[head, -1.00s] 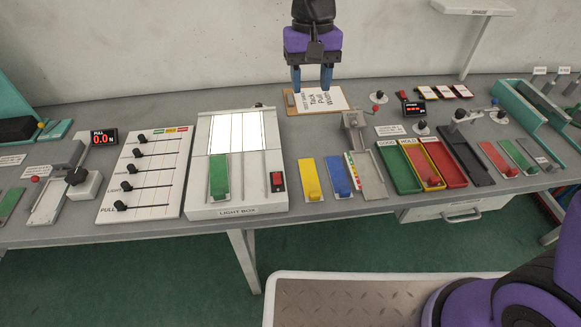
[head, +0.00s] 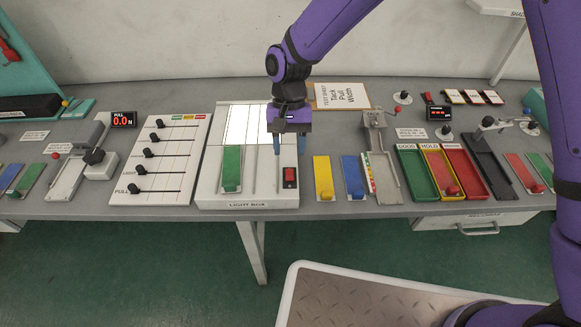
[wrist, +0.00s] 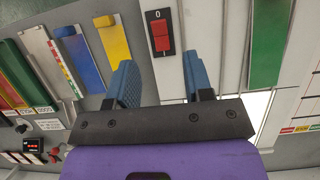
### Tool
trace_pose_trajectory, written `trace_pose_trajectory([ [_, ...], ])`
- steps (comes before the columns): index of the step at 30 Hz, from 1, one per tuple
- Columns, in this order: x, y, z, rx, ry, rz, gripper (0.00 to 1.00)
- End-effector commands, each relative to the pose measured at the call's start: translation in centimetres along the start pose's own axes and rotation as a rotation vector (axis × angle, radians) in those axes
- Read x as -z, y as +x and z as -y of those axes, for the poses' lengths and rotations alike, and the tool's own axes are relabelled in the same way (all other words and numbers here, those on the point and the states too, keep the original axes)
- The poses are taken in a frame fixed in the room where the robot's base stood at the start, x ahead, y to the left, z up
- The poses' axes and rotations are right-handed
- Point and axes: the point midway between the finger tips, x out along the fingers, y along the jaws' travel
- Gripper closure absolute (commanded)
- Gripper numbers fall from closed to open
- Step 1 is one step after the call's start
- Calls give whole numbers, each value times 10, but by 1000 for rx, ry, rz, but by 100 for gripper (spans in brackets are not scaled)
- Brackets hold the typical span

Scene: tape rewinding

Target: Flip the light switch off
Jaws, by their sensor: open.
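The light box (head: 208,190) stands on the bench left of centre, with its panel (head: 238,125) glowing white. A red rocker switch (head: 290,177) sits in a black plate at the box's front right. The switch also shows in the wrist view (wrist: 161,36), with a "0" mark above it there. My gripper (head: 288,150) is open and empty, pointing down over the right part of the box, just behind the switch in the head view. In the wrist view the switch lies beyond the fingertips, between their lines (wrist: 158,70). I see no contact with it.
A green strip (head: 231,168) lies on the light box. Yellow (head: 323,178) and blue (head: 352,177) strips lie right of it. A slider board (head: 160,160) stands to the left, and coloured trays (head: 417,172) to the right.

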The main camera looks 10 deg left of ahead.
Motion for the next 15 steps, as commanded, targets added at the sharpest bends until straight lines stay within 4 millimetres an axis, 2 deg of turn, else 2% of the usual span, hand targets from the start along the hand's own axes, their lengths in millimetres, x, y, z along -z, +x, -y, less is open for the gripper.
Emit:
trace_pose_trajectory([
  [1, -1, 11, 0, -2, 0, 4, 53],
  [6, -1, 38, 0, -2, -1, 2, 53],
  [10, 0, 53, 0, -2, -1, 2, 53],
  [15, 0, 62, 0, -1, -1, 0, 53],
])
